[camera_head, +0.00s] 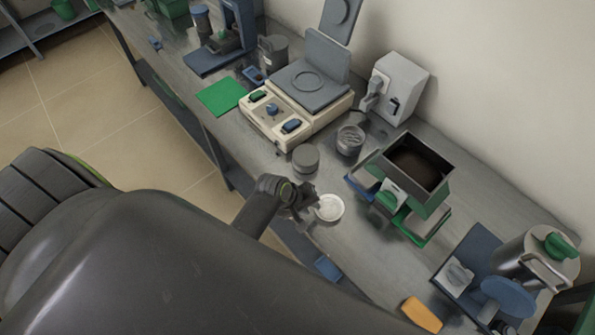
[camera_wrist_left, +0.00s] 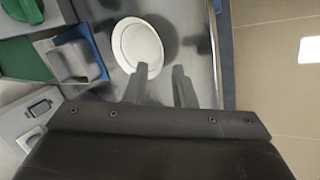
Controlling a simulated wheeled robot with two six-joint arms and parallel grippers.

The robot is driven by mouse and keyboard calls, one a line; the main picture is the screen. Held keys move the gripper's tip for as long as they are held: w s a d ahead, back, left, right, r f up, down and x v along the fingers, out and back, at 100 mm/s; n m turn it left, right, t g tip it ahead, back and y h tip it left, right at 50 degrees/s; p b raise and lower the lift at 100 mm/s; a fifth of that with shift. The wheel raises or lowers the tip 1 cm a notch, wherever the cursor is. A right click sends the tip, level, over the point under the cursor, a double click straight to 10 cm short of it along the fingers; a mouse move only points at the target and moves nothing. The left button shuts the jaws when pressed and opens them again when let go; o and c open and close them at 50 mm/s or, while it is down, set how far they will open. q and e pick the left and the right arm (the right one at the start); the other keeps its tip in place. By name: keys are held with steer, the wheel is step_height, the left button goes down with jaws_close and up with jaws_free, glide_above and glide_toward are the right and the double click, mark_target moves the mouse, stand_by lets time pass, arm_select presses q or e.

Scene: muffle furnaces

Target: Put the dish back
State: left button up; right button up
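A round white dish (camera_head: 329,207) lies on the grey metal bench, just beyond the fingers of my left gripper (camera_head: 309,203). In the left wrist view the same dish (camera_wrist_left: 137,42) is seen with its rim beside the fingertips. There my left gripper (camera_wrist_left: 160,70) has its two fingers apart with nothing clearly between them. One fingertip overlaps the dish's edge; I cannot tell whether it touches. My right gripper is not in view.
A grey round container (camera_head: 305,159) and a wire-like cup (camera_head: 350,141) stand behind the dish. A green-and-black open box (camera_head: 428,192) stands to its right. A hot-plate-like device (camera_head: 290,112) is farther back. An orange block (camera_head: 421,315) lies near the front edge.

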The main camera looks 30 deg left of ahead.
arm_select(q)
steer(key=v, duration=0.8)
steer(key=s+a+f+m+g+y, duration=0.1)
steer(key=s+a+f, duration=0.1)
steer(key=s+f, duration=0.35)
steer(key=s+a+f+m+y, duration=0.1)
steer(key=s+a+f, duration=0.15)
steer(key=f, duration=0.65)
steer(key=s+a+f+m+g+y, duration=0.1)
steer(key=s+a+f, duration=0.2)
steer(key=f, duration=0.4)
steer(key=s+a+f+m, duration=0.1)
steer(key=s+f+m, duration=0.1)
steer(key=s, duration=0.5)
steer(key=s+a+f+m+y, duration=0.1)
steer(key=s+f+m, duration=0.1)
steer(key=s+f, duration=0.3)
steer(key=s+a+f+m+g, duration=0.1)
steer(key=s+f+m, duration=0.1)
steer(key=s, duration=0.6)
steer(key=shift+s+a+f+y, duration=0.3)
steer(key=shift+a+f+y, duration=0.1)
steer(key=shift+f, duration=0.4)
